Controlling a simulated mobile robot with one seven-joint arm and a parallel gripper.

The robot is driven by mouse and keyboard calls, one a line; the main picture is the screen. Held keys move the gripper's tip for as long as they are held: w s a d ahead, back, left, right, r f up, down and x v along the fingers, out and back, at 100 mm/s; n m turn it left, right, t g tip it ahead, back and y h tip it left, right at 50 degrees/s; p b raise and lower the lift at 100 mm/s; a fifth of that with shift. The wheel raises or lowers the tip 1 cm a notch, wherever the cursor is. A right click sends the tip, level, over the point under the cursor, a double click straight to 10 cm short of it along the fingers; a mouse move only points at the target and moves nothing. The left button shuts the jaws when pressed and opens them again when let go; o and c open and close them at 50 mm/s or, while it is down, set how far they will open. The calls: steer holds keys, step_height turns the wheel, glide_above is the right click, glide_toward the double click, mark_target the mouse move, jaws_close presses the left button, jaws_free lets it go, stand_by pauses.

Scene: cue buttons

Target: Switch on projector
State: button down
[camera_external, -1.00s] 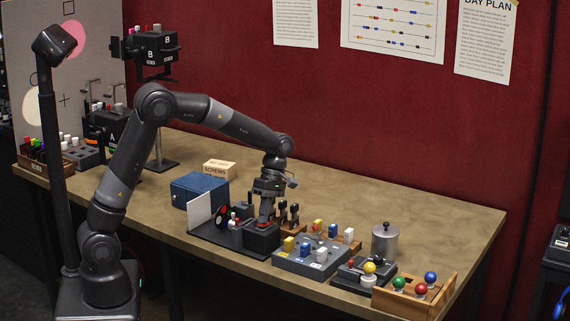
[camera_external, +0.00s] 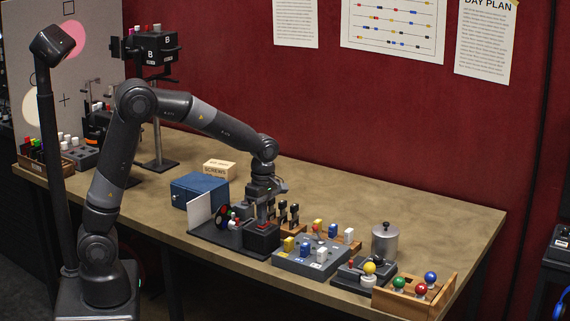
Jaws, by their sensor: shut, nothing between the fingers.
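A black device with a white card and small reels, which appears to be the projector (camera_external: 262,239), stands on a dark base plate (camera_external: 212,240) near the table's front edge. A red part (camera_external: 264,226) shows on top of its black box; whether it is switched on cannot be told. My gripper (camera_external: 261,218) is shut and empty, pointing down just behind and above the red part. It partly hides the rear of the box and the things behind it. Whether the fingertips touch the box is too small to tell.
A blue box (camera_external: 199,191) and a wooden screws box (camera_external: 219,169) stand left of my gripper. To the right are black-handled levers (camera_external: 294,212), a grey block with coloured switches (camera_external: 311,258), a metal canister (camera_external: 385,241) and a wooden crate with coloured knobs (camera_external: 412,301). The back right of the table is clear.

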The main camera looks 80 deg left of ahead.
steer(key=shift+w+a+f, duration=0.25)
steer(key=shift+a+f, duration=0.25)
steer(key=shift+a, duration=0.1)
steer(key=shift+a+r, duration=0.1)
step_height(320, 180, up, 15)
steer(key=shift+w, duration=0.4)
steer(key=shift+w+f, duration=0.1)
steer(key=shift+f, duration=0.1)
steer(key=shift+w+a+f+g+h, duration=0.2)
steer(key=shift+w+a+g+h, duration=0.45)
steer(key=shift+w+a, duration=0.1)
steer(key=shift+w+a+f+g+h, duration=0.15)
steer(key=shift+w+a+g+h, duration=0.5)
steer(key=shift+w+a, duration=0.1)
steer(key=x, duration=1.4)
